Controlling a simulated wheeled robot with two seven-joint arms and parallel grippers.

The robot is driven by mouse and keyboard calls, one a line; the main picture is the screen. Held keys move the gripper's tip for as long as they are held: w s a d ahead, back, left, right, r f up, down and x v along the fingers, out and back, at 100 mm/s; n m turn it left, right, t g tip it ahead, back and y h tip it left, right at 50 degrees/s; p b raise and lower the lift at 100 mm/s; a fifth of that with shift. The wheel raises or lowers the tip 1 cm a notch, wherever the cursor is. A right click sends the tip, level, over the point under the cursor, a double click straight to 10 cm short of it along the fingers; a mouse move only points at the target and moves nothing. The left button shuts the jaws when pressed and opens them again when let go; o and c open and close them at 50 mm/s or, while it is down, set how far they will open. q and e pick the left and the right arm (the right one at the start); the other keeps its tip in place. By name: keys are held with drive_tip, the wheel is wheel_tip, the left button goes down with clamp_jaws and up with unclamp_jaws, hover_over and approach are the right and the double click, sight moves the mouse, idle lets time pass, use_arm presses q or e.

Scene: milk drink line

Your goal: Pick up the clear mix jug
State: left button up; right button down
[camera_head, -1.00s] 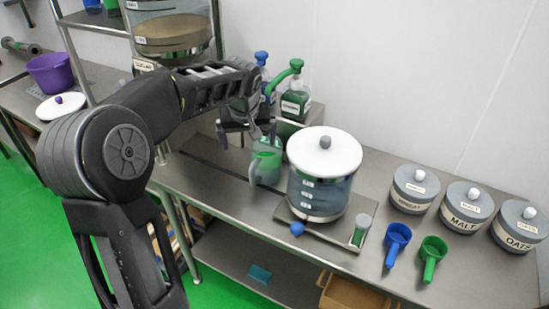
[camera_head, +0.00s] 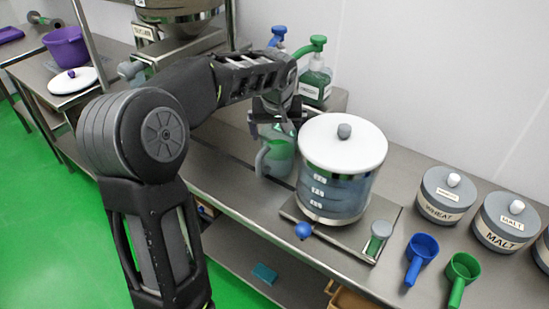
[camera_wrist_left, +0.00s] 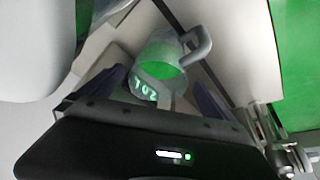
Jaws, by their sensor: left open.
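The clear mix jug (camera_head: 279,158) stands upright on the steel table, left of the big lidded tank. It is see-through with a green tint, and its grey handle faces left in the head view. My left gripper (camera_head: 276,122) is open and empty just above the jug, with its fingers hiding part of the rim. In the left wrist view the jug (camera_wrist_left: 165,62) shows between the two spread fingers, with a marking on its side and its handle at upper right. I cannot tell whether the fingers touch it. My right gripper is not in view.
The white-lidded tank (camera_head: 335,190) stands close right of the jug on a metal base with a blue knob (camera_head: 303,230). Green (camera_head: 316,75) and blue pump bottles are behind. Blue (camera_head: 421,255) and green (camera_head: 462,272) scoops and grey canisters (camera_head: 446,195) are at right.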

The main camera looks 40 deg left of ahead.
sight(273, 156)
use_arm(q)
drive_tip(key=x, duration=0.2)
drive_tip(key=shift+w+f, duration=0.1)
drive_tip(key=shift+f, duration=0.2)
drive_tip(key=shift+p+x, duration=0.95)
drive_tip(key=shift+x, duration=1.7)
drive_tip(key=shift+r, duration=0.1)
drive_tip(key=c, duration=1.8)
